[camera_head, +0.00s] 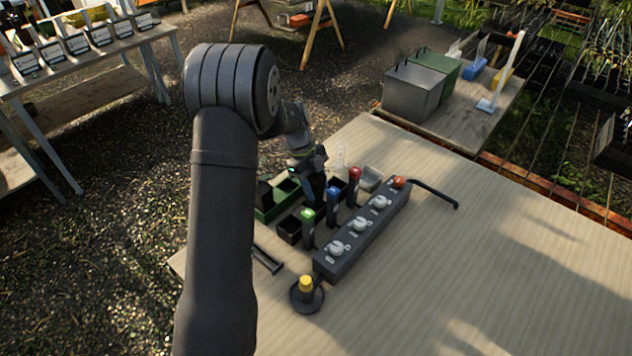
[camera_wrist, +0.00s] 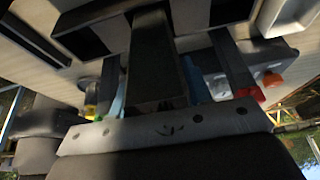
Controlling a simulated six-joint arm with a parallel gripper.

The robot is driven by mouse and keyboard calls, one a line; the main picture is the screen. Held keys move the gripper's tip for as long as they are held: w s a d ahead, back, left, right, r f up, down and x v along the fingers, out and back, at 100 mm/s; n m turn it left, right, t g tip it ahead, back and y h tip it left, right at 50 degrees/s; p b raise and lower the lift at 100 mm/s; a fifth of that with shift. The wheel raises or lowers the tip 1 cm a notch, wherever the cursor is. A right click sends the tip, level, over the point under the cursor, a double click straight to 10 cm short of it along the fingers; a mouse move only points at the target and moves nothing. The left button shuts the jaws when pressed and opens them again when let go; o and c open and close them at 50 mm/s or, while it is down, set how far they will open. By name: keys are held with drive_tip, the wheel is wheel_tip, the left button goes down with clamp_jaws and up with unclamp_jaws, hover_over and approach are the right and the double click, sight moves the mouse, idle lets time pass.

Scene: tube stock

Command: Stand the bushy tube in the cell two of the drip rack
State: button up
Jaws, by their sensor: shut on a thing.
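My gripper (camera_head: 315,184) is low over a row of black open boxes, partly behind my own arm in the head view. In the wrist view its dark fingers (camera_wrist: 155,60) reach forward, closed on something. The held thing, presumably the bushy tube, is hidden; I cannot make out its shape. The black boxes (camera_head: 290,231) stand beside posts with a green top (camera_head: 307,213), a blue top (camera_head: 333,191) and a red top (camera_head: 355,173). I cannot tell for sure whether these boxes are the drip rack's cells. The blue-topped post is right by my gripper.
A dark bar with white knobs (camera_head: 358,238) runs in front of the posts. A yellow knob on a round base (camera_head: 306,290) stands at its near end. A green tray (camera_head: 270,208) and a clear glass piece (camera_head: 340,158) lie behind. The table's right side is free.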

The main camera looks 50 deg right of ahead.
sight(319, 204)
drive_tip(key=shift+f, duration=1.6)
drive_tip(key=shift+f, duration=0.3)
drive_tip(key=o, duration=1.1)
drive_tip(key=shift+o, duration=0.2)
drive_tip(key=v, duration=1.7)
drive_tip(key=shift+w+r, duration=0.15)
